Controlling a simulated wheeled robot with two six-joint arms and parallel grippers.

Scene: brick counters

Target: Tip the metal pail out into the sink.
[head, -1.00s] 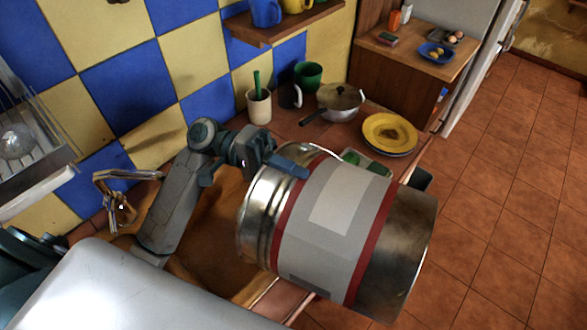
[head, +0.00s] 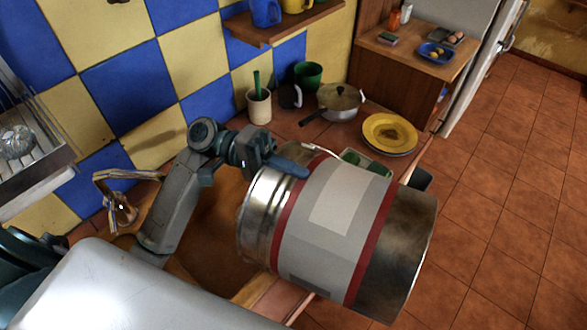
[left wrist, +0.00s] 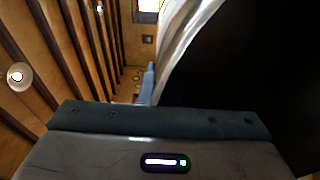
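The metal pail (head: 335,230), with a grey label band edged in red, lies tipped on its side in the air. Its shiny rim end points left toward the brown sink (head: 210,225), and its base points right. My left gripper (head: 283,164) is shut on the pail's wall near the rim, with one blue finger along the outside. The other finger is hidden. In the left wrist view the pail's rim (left wrist: 185,40) curves past a blue finger, and its inside is black. I cannot see any contents or anything pouring. My right gripper is not in view.
A brass tap (head: 122,208) stands left of the sink. A lidded pan (head: 338,103), a yellow plate (head: 389,131), a green cup (head: 308,75) and a cream utensil pot (head: 259,106) stand on the counter behind the pail. The tiled floor at right is clear.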

